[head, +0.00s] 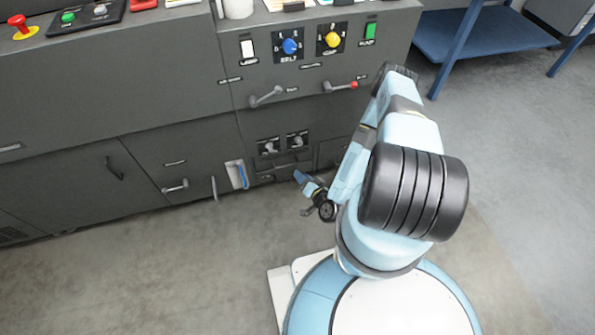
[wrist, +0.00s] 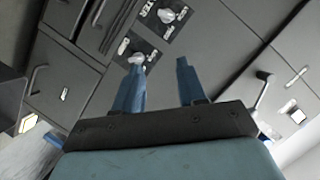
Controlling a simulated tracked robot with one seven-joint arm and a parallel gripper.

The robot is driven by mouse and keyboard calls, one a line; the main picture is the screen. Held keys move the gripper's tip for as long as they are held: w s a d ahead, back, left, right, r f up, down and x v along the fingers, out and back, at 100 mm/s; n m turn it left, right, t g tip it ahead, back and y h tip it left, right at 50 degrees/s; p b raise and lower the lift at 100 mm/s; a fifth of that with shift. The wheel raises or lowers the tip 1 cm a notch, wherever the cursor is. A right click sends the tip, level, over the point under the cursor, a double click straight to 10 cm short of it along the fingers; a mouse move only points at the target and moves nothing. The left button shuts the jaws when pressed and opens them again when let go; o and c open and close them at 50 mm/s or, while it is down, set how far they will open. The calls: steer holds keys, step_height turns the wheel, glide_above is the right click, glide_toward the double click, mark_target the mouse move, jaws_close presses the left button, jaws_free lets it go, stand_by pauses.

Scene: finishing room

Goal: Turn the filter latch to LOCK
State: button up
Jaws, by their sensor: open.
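Two small black plates with pale grey knobs sit side by side low on the dark machine front. In the head view they are the left knob plate (head: 268,147) and the right knob plate (head: 297,140). The wrist view shows an upper knob (wrist: 166,15) beside partial lettering that looks like "TER", and a lower knob (wrist: 137,59) near the left fingertip. I cannot read the LOCK marks or the latch setting. My gripper (head: 301,177) is open and empty, below the plates; its blue fingers (wrist: 160,66) point toward the panel. I cannot tell whether a fingertip touches the lower knob.
Above are a blue dial (head: 290,46), a yellow dial (head: 333,40) and lever handles (head: 266,97). A white plate with a blue handle (head: 237,175) is left of my gripper. A blue-framed table (head: 447,40) stands at right. The floor in front is clear.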

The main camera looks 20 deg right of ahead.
steer(key=v, duration=0.6)
steer(key=shift+s, duration=0.25)
steer(key=shift+c, duration=0.4)
steer(key=shift+w+d, duration=0.1)
steer(key=shift+w, duration=0.1)
steer(key=shift+c, duration=0.8)
steer(key=w+y, duration=0.1)
steer(key=w, duration=0.2)
steer(key=w+d+f+y, duration=0.1)
steer(key=w, duration=0.2)
steer(key=w+f+y, duration=0.1)
steer(key=w+y, duration=0.1)
steer(key=w, duration=0.1)
steer(key=shift+d+g, duration=0.15)
steer(key=shift+g, duration=0.15)
jaws_close()
steer(key=g+y, duration=0.3)
glide_toward(270, 146)
steer(key=x, duration=0.5)
steer(key=shift+w+d+r, duration=0.1)
steer(key=shift+w+d, duration=0.25)
steer(key=shift+a+f, duration=0.25)
steer(key=shift+a, duration=0.4)
